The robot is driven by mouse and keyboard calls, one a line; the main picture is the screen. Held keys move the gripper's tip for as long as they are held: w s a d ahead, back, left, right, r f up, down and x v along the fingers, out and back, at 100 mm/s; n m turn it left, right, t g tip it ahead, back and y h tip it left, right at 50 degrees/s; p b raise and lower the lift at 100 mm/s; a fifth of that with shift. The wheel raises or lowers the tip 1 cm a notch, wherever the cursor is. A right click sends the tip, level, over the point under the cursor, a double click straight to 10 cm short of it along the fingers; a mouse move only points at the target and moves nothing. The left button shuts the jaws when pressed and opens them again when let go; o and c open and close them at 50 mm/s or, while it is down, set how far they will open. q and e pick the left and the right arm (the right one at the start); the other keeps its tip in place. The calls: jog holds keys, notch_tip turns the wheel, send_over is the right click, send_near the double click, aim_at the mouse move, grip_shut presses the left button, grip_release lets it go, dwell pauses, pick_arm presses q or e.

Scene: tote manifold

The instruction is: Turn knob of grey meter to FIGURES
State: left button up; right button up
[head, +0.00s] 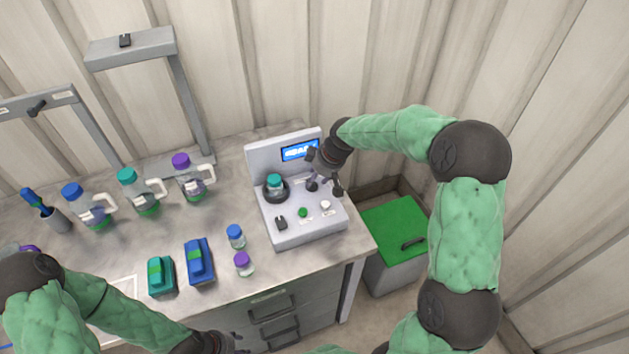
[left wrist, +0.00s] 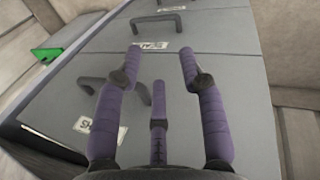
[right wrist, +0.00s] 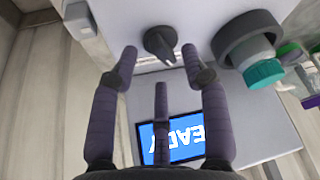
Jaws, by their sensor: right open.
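The grey meter (head: 300,232) stands at the right end of the bench, with a lit blue display (head: 299,150) on its back panel. Its dark knob (head: 312,184) also shows in the right wrist view (right wrist: 160,44), standing on the light face. My right gripper (head: 325,186) is open, its fingertips (right wrist: 159,52) on either side of the knob with gaps visible; I cannot tell contact. The knob's label is not readable. My left gripper (left wrist: 159,50) is open and empty in front of the grey drawers (left wrist: 210,60), low at the bench front (head: 228,342).
A teal-capped jar sits in a dark round holder (head: 275,190) on the meter, with small buttons near its front. Several jugs, small bottles (head: 235,236) and blue (head: 199,262) and teal devices stand to the left. A green-lidded bin (head: 395,230) is at the right.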

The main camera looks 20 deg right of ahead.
jog(key=shift+x, duration=1.15)
jog(key=shift+s+d, duration=0.1)
grip_shut()
jog(key=shift+r, duration=0.1)
